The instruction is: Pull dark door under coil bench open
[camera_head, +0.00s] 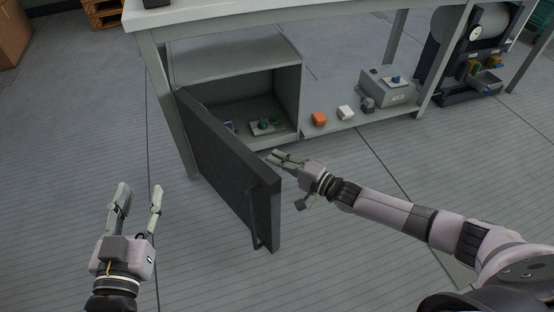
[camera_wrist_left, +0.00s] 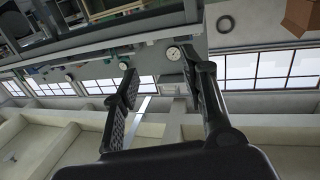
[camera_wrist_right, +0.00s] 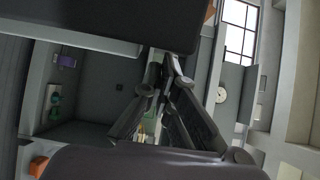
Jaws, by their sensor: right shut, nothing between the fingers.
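The dark door (camera_head: 230,165) under the bench (camera_head: 215,18) stands swung wide open, hinged at the left side of a grey cabinet (camera_head: 235,62). Its handle (camera_head: 256,232) shows low near the free edge. My right gripper (camera_head: 272,157) is shut and empty, at the inner side of the door near its free edge, in front of the cabinet opening. I cannot tell whether it touches the door. In the right wrist view its fingers (camera_wrist_right: 165,60) are together, with a dark panel close by. My left gripper (camera_head: 140,190) is open and empty over the floor, left of the door.
Inside the cabinet lie a small plate with green and blue parts (camera_head: 266,126) and a purple item (camera_head: 230,127). On the low shelf to the right are an orange block (camera_head: 319,119), a white block (camera_head: 346,112) and a grey box (camera_head: 390,88).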

